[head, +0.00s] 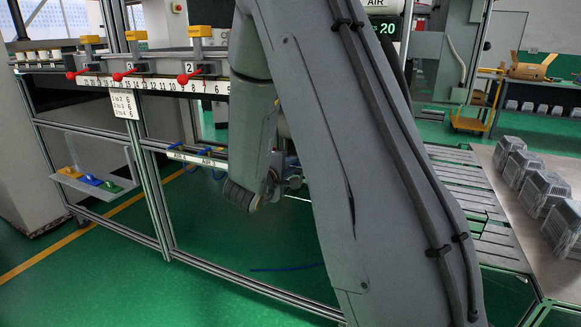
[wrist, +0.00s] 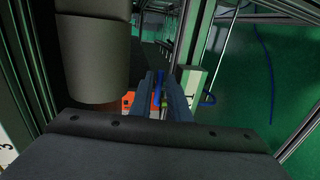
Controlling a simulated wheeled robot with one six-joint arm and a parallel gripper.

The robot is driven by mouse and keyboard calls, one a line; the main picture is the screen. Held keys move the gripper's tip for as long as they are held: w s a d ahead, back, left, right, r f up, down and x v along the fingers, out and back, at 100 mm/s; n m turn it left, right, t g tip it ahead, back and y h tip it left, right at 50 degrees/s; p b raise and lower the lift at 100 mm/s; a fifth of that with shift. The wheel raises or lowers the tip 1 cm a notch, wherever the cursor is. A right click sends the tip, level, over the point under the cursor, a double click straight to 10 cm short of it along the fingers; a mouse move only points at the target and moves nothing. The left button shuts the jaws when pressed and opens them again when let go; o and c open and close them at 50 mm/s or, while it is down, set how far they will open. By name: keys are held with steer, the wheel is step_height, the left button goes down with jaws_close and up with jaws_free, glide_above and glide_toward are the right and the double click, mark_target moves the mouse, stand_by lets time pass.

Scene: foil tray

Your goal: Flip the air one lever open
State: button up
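The white label strip (head: 197,159) on the lower rail bears AIR markings; the small text is hard to read. Blue curved parts (head: 205,168), apparently air hoses, show just by it. I cannot make out the air one lever in the head view. My gripper is mostly hidden behind my own arm there. In the wrist view my gripper (wrist: 164,92) has two blue-grey fingers with a gap between them. A thin blue part (wrist: 158,88) shows in that gap, with an orange part (wrist: 128,101) left of it. Whether the fingers touch the blue part cannot be told.
An aluminium frame (head: 165,200) carries the rail and an upper row with red-knobbed levers (head: 188,77). A small shelf (head: 95,185) holds coloured pieces at left. Foil trays (head: 543,190) stand on the table at right. Green floor (head: 215,255) lies open below.

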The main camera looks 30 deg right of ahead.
steer(key=shift+w+d, duration=0.1)
steer(key=shift+d, duration=0.1)
steer(key=shift+c, duration=0.5)
jaws_close()
